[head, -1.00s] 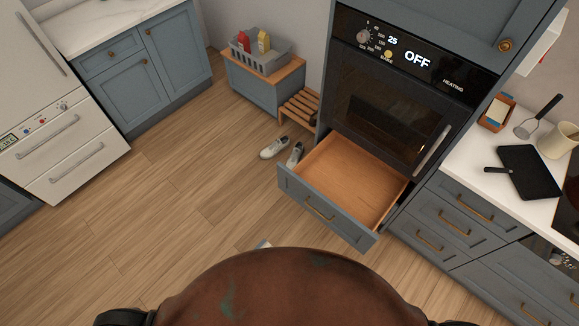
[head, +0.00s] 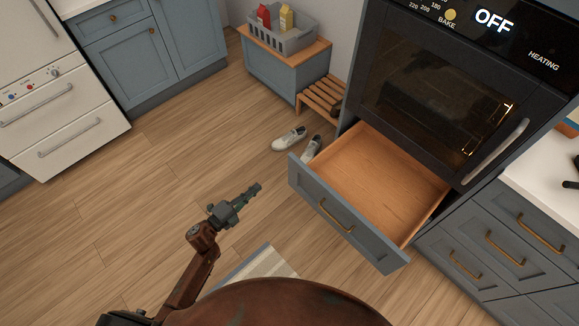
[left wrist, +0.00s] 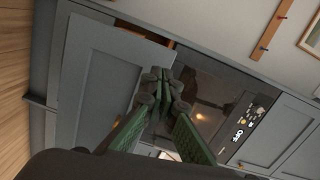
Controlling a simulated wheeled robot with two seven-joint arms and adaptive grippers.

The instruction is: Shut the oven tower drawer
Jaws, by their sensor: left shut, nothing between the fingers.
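The oven tower drawer (head: 345,215) stands pulled out below the oven, with a blue-grey front, a brass handle (head: 334,217) and an empty wooden inside. My left gripper (head: 254,190) is shut and empty, in front of the drawer and to its left in the head view, apart from it. In the left wrist view the shut green fingers (left wrist: 162,84) show before the drawer front (left wrist: 105,85). The oven (head: 435,90) above has its door closed and its display reads OFF. My right gripper is not in view.
A pair of shoes (head: 289,139) lies on the floor by the drawer's far left corner, near a slatted wooden rack (head: 321,97). A striped mat (head: 262,265) lies on the floor before the drawer. The wooden floor at left is clear.

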